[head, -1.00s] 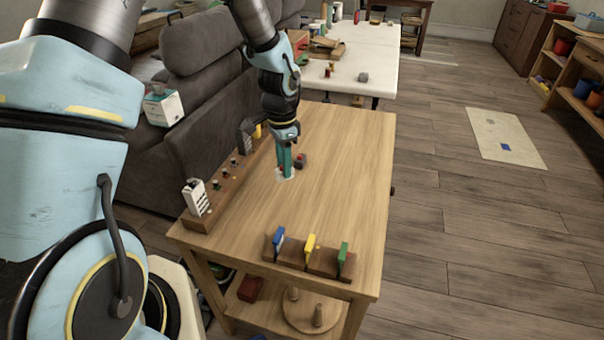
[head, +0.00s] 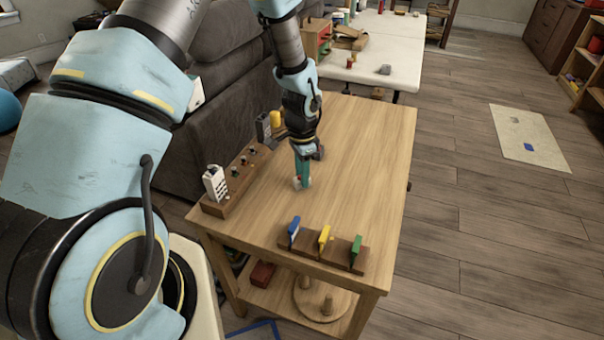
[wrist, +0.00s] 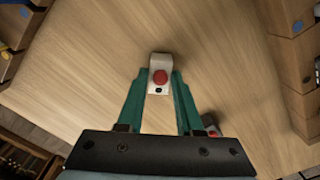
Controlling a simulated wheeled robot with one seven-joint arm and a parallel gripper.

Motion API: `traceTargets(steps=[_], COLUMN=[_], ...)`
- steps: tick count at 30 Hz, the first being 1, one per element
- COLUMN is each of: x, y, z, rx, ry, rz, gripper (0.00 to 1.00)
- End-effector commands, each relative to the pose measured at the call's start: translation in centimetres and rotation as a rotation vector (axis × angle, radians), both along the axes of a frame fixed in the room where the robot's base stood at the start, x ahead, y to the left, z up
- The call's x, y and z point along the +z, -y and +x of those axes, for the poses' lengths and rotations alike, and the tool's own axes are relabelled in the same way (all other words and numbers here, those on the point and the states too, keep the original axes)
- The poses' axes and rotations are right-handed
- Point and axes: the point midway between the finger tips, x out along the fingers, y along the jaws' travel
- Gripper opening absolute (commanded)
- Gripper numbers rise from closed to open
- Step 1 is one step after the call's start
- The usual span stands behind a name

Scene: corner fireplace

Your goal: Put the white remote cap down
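The white remote cap (wrist: 158,64), a small white piece with a red round button and a dark mark, sits between the fingertips of my gripper (wrist: 161,80) in the wrist view. Both green fingers touch its sides. In the head view my gripper (head: 302,178) points down over the wooden table (head: 365,150), and only a bit of white shows at its tips. I cannot tell whether the cap touches the tabletop. A dark block with a red top (wrist: 211,125) lies by the right finger in the wrist view.
A wooden rack (head: 265,242) with blue, yellow and green pieces stands at the table's front edge. A long wooden holder (head: 240,186) with a white remote-like piece (head: 214,182) and small knobs runs along the left edge. The right side of the tabletop is clear.

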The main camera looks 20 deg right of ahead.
Motion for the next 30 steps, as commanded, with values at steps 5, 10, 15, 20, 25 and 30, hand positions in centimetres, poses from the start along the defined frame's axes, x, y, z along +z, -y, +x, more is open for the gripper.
traceTargets(steps=[5,10,15,20,25,30], x=[0.0,0.0,0.4,1.8,5.0,8.6], y=[0.0,0.0,0.0,0.1,0.1,0.1], z=[0.0,0.0,0.0,0.1,0.2,0.1], rx=[0.0,0.0,0.0,0.002,0.0,0.001], ry=[0.0,0.0,0.0,0.003,0.005,0.004], rz=[0.0,0.0,0.0,-0.003,-0.005,-0.004], gripper=[0.56,0.61,0.61,0.61,0.61,0.61])
